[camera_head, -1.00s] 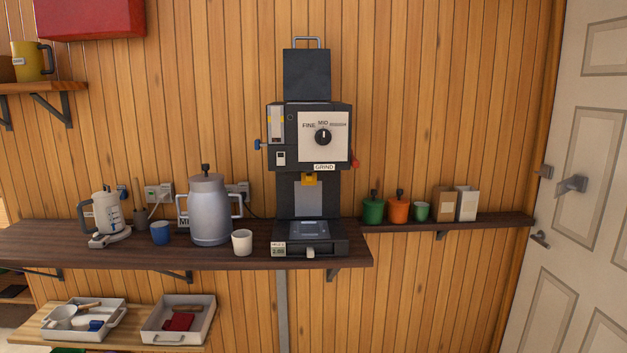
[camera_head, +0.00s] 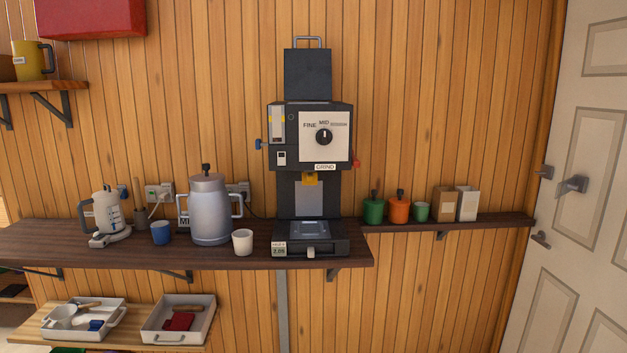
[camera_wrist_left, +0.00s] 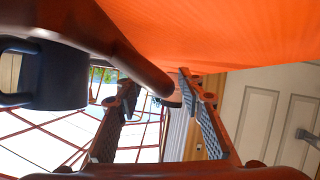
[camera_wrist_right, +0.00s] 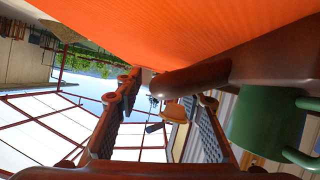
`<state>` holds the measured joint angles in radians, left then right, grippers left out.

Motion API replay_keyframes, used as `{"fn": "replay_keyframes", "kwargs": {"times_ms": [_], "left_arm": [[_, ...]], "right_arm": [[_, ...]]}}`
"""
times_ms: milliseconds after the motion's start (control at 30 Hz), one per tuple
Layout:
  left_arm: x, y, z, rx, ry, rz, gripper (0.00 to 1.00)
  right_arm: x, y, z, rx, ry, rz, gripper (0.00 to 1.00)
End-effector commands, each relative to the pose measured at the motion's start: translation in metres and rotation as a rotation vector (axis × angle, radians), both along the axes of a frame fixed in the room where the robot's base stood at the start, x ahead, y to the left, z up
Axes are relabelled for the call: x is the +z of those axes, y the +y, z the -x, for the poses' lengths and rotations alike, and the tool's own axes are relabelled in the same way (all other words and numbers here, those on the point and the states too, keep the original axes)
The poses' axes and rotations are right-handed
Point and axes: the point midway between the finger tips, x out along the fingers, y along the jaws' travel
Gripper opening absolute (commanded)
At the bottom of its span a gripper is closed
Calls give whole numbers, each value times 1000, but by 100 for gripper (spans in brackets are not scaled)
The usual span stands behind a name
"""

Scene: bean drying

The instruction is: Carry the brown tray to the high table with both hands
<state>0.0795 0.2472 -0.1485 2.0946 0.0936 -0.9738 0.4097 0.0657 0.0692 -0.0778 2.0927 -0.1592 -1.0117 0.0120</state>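Neither the brown tray as a whole nor my grippers show in the head view. In the left wrist view, a dark brown bar with a rounded end (camera_wrist_left: 120,52), perhaps part of the tray, reaches between the spread fingers of my left gripper (camera_wrist_left: 157,82). A dark blue mug (camera_wrist_left: 60,78) is beside it. In the right wrist view, a similar brown bar (camera_wrist_right: 200,78) reaches toward the spread fingers of my right gripper (camera_wrist_right: 168,88), with a green mug (camera_wrist_right: 265,118) beside it. No finger contact shows. I cannot tell which table is the high table.
A large orange surface (camera_wrist_left: 220,30) fills the top of both wrist views, close to the bars. Ahead, a dark wood counter (camera_head: 110,250) holds a grinder (camera_head: 310,150), a metal jug (camera_head: 210,210) and cups. Grey trays (camera_head: 178,318) lie below. A white door (camera_head: 570,250) is at right.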

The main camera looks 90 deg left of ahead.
Motion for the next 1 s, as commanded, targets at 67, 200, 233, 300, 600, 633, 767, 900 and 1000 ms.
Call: {"fn": "replay_keyframes", "kwargs": {"times_ms": [67,200,233,300,600,633,767,900,1000], "left_arm": [[1,0,0,0,-2,0,36],[2,1,0,1,-3,0,36],[2,1,0,1,-3,-1,36],[4,1,2,1,-3,-1,36],[10,3,16,1,-3,0,36],[11,3,18,1,-2,0,36],[13,4,24,2,-2,-1,36],[16,4,30,2,-3,-1,36],[18,5,35,2,-2,-1,36]], "right_arm": [[0,-1,0,-1,0,0,36],[1,-1,0,-1,0,2,36],[2,-1,0,-1,0,2,36],[4,-1,0,-2,-1,2,36],[16,-1,0,-2,-1,2,36],[17,-1,0,-2,-1,2,36],[22,-1,0,-2,-1,2,36],[27,-1,0,-2,-1,2,36],[30,-1,0,-2,-1,2,36]]}}
